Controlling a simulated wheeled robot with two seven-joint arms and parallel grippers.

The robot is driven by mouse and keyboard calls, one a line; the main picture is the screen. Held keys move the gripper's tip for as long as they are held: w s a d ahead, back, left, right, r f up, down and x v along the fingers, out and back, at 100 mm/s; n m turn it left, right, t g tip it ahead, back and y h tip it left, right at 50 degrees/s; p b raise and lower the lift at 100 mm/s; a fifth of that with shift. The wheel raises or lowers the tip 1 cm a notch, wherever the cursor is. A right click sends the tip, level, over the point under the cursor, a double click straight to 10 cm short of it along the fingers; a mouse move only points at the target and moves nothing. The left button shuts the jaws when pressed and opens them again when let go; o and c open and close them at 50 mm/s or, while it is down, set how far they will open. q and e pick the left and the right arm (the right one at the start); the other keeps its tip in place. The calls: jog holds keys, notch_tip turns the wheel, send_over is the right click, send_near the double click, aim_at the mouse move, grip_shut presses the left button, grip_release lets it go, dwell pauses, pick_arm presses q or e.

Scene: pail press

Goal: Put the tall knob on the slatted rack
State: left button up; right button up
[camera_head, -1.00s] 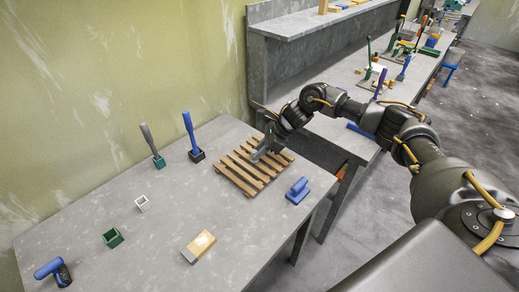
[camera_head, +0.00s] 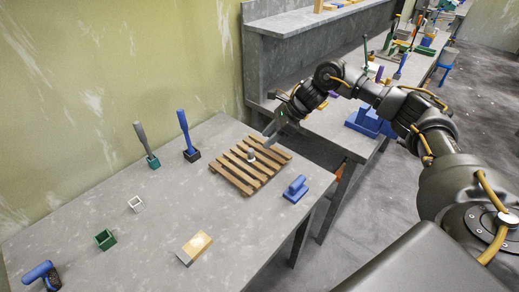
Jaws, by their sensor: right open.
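The slatted wooden rack (camera_head: 262,177) lies near the back right of the near grey table. A small grey knob (camera_head: 251,155), which looks like the tall knob, stands on the rack's slats towards the back. My right gripper (camera_head: 270,134) is open and empty, just above and to the right of the knob, apart from it. My left gripper is not in view.
A blue-handled tool (camera_head: 188,134) and a grey-handled one (camera_head: 146,143) stand left of the rack. A blue block with a handle (camera_head: 295,189) sits at its right. A wood block (camera_head: 194,248), a white box (camera_head: 136,204), a green box (camera_head: 105,239) and a blue-handled brush (camera_head: 43,274) lie forward.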

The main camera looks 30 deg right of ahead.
jog(key=b+v, duration=0.1)
jog(key=v, duration=0.4)
jog(key=shift+r, duration=0.1)
dwell(0.3)
